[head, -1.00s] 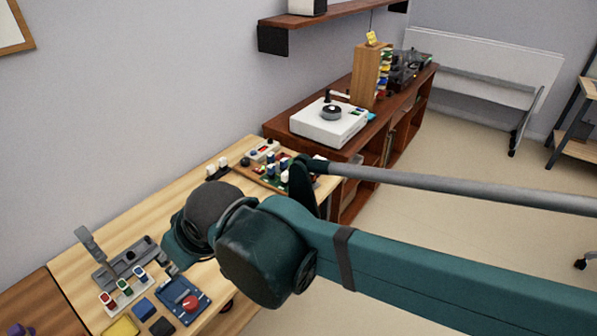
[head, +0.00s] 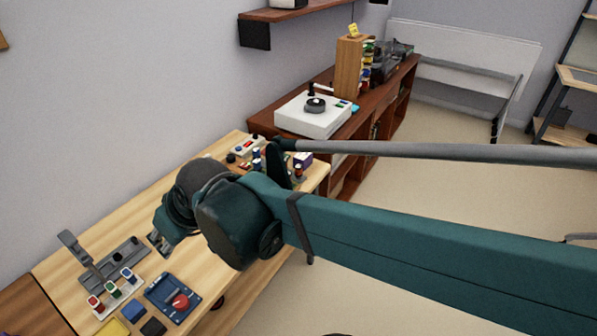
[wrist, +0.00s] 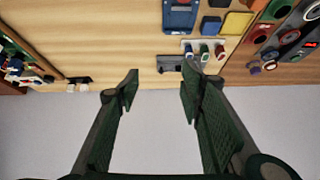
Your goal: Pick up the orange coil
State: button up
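I cannot make out an orange coil in either view. A board with several small coloured parts (wrist: 20,66) is at the left edge of the wrist view, and its parts are too small to tell apart. The far end of the wooden table in the head view also holds small parts, partly hidden by my arm. My gripper (wrist: 159,86) is open, with nothing between its two dark green fingers. In the head view my gripper (head: 160,243) hangs above the table's middle, mostly hidden by my arm.
On the near part of the wooden table (head: 62,258) are a blue box with a red knob (head: 172,297), a grey lever device (head: 112,264) and small blocks. A white turntable-like device (head: 313,115) stands on a brown cabinet. Bare wood shows mid-table; a wall runs behind.

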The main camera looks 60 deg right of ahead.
jog(key=w+d+f+m+t, duration=0.1)
jog(key=w+d+f, duration=0.1)
jog(key=w+d, duration=0.35)
jog(key=w+d+f, duration=0.1)
jog(key=w+d, duration=0.1)
jog(key=d, duration=0.6)
jog(key=m+t+h+p, duration=0.1)
jog(key=m+t+h, duration=0.1)
jog(key=t+h, duration=0.25)
send_over(301, 168)
jog(key=s+a, duration=0.4)
jog(key=s, duration=0.1)
notch_tip(301, 168, down, 12)
jog(key=shift+s+d+f+t+b, duration=0.15)
jog(key=shift+d+f+b, duration=0.15)
jog(key=shift+d+f, duration=0.3)
jog(key=shift+s+d+f+t+b, duration=0.1)
jog(key=shift+d+f+b, duration=0.15)
jog(key=shift+d+f, duration=0.45)
jog(key=shift+x, duration=1.3)
